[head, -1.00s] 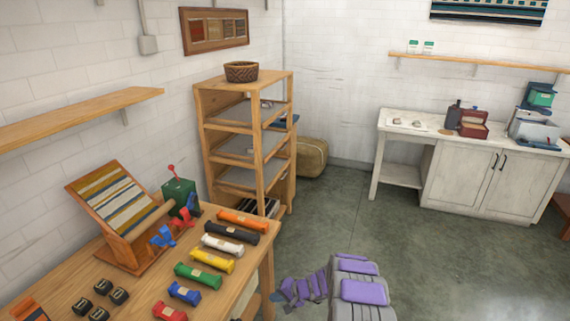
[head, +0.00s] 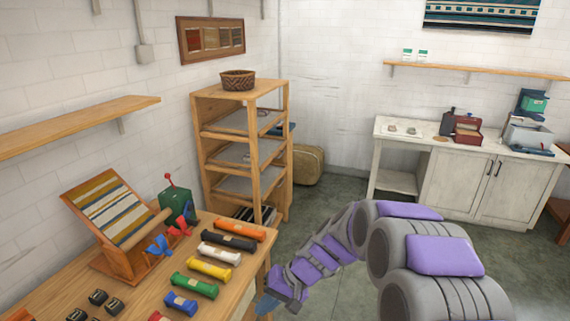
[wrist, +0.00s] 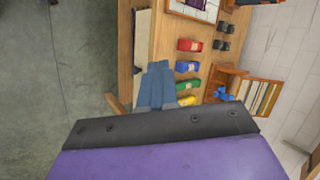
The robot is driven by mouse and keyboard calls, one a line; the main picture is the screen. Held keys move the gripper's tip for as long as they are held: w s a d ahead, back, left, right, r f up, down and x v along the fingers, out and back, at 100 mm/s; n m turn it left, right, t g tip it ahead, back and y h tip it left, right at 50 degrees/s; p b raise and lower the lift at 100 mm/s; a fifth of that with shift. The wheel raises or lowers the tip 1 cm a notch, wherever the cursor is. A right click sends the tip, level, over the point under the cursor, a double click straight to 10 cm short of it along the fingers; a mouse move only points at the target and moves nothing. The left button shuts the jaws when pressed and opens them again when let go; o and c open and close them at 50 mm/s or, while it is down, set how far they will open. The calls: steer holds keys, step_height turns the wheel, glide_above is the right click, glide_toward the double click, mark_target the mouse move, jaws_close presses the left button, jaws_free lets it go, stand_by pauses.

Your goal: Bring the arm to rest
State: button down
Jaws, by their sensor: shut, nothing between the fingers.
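My arm, grey with purple pads, reaches from the lower right of the head view toward the table's right edge. My gripper (head: 268,303) is at its end, low beside the table's front right corner. In the wrist view my gripper's blue-grey fingers (wrist: 155,88) are together, with nothing held. The fingers appear in front of the wooden table's edge; their distance from it is hard to judge.
The wooden table (head: 232,292) carries several coloured skeins, among them an orange one (head: 234,232) and a green one (head: 194,284). A wooden shelf rack (head: 283,160) stands behind. A white cabinet (head: 455,186) is at the right. Open floor (head: 345,285) lies between.

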steer(key=s+d+r+h, duration=0.2)
steer(key=s+d, duration=0.4)
steer(key=s, duration=0.4)
steer(key=s+d+r+h, duration=0.3)
steer(key=s+d, duration=0.3)
steer(key=s, duration=0.4)
steer(key=s+d+r+h, duration=0.2)
steer(key=s+d, duration=0.4)
steer(key=s, duration=0.4)
steer(key=shift+s+d+r+m+g+h, duration=0.3)
steer(key=shift+r+h, duration=0.1)
steer(key=shift+h, duration=0.1)
